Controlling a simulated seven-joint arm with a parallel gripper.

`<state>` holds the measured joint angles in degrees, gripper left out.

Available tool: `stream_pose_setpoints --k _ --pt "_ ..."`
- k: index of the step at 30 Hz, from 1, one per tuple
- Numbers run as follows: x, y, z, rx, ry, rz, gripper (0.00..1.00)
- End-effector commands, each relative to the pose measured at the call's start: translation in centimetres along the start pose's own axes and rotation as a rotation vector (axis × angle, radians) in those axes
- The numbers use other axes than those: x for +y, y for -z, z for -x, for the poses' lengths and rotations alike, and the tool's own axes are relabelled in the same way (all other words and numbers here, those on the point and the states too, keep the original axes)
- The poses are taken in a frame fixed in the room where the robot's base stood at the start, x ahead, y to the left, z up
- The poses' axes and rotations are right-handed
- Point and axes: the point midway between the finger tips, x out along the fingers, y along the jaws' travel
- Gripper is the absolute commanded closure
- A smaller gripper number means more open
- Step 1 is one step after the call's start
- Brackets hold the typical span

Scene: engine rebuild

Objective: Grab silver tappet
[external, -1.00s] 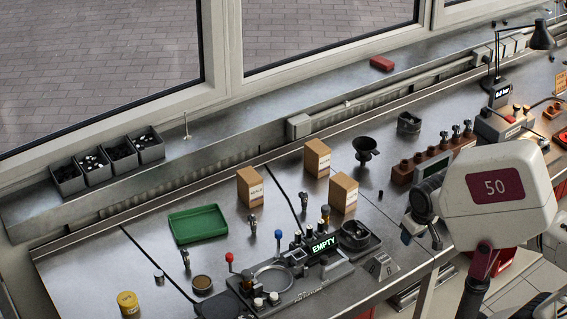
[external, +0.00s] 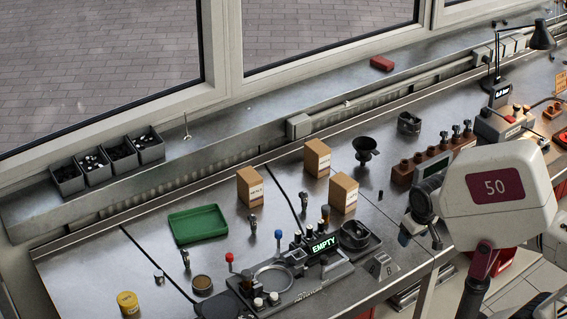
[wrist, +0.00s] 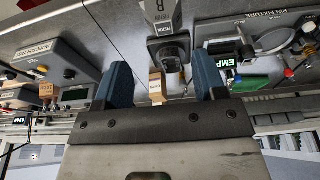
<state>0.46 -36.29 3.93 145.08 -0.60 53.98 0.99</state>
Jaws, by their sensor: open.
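No part can be singled out for sure as the silver tappet. A small metallic cylinder (external: 159,279) stands on the bench near the yellow container in the external view. Small silver-topped pieces (external: 266,300) sit at the front of the dark fixture (external: 310,284), whose display reads EMPTY. My gripper (wrist: 163,78) is open in the wrist view, with two blue fingers apart and nothing held between them. The wrist view looks along the bench from a tilted angle, with the fixture to the right. In the external view my arm is at the right, away from these parts.
A green tray (external: 198,223), a cardboard box (external: 250,187) and more boxes stand on the bench. A yellow container (external: 128,303) is at the front left. Grey bins (external: 68,181) with small parts line the rear ledge. Bare bench lies left of the tray.

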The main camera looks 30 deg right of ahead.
Motion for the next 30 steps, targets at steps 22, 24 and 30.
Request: stream_pose_setpoints --k 22,24,30 --pt "-3.9 9.5 1.2 -0.033 0.024 0.262 0.35" --pt "-4.8 11.3 1.3 -0.037 0.029 0.311 0.35" --pt "-7.6 16.1 1.1 -0.052 0.042 0.449 0.35"
